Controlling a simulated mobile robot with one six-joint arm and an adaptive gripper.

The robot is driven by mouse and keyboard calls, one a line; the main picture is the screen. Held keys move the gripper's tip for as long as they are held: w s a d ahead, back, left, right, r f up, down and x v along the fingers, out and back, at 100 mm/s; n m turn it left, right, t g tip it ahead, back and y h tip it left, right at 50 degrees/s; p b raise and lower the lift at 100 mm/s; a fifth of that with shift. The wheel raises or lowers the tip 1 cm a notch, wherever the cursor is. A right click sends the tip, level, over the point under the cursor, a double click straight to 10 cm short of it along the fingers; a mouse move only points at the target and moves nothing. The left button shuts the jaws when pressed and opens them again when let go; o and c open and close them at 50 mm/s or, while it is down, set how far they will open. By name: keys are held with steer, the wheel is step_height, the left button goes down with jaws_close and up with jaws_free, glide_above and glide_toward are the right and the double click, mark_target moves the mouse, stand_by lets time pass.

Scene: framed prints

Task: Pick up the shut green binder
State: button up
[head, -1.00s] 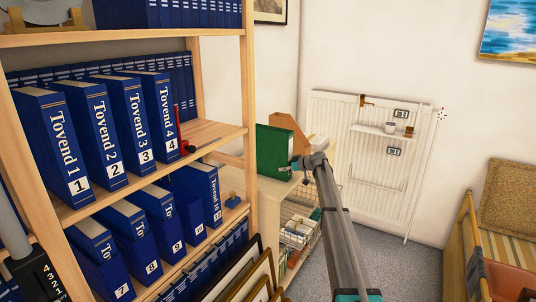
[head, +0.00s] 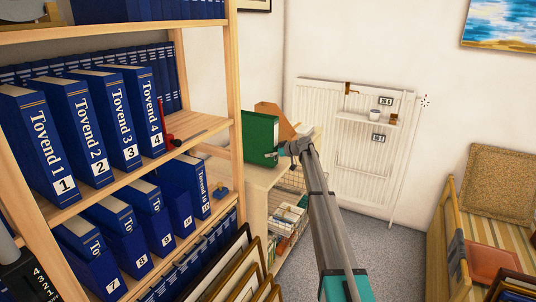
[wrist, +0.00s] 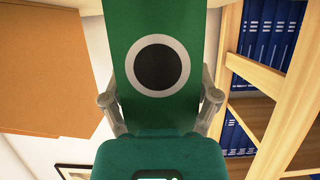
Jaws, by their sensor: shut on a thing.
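The shut green binder (head: 260,138) stands upright on the pale low cabinet (head: 252,178), just right of the tall shelf. My gripper (head: 284,149) meets its spine from the right. In the wrist view the binder's green spine (wrist: 160,20), with a black disc ringed in white, fills the middle. My gripper's fingers (wrist: 160,112) lie on either side of the spine, shut on it. The fingertips are partly hidden beside the binder. I cannot make out a gap between the binder's foot and the cabinet top.
The wooden shelf (head: 238,110) with blue Tovend binders (head: 88,130) stands close on the left. A brown wooden holder (head: 274,115) is behind the green binder. Framed prints (head: 235,275) lean below. A white radiator (head: 325,120) is at the back, a bench (head: 450,235) at the right.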

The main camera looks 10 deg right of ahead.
steer(key=shift+r+p, duration=0.4)
steer(key=shift+r, duration=0.35)
steer(key=s+d+r+p, duration=0.5)
steer(key=s+r+p, duration=0.4)
steer(key=s, duration=0.4)
steer(key=shift+d+r+p, duration=0.15)
steer(key=shift+r+p, duration=0.15)
steer(key=shift+r, duration=0.05)
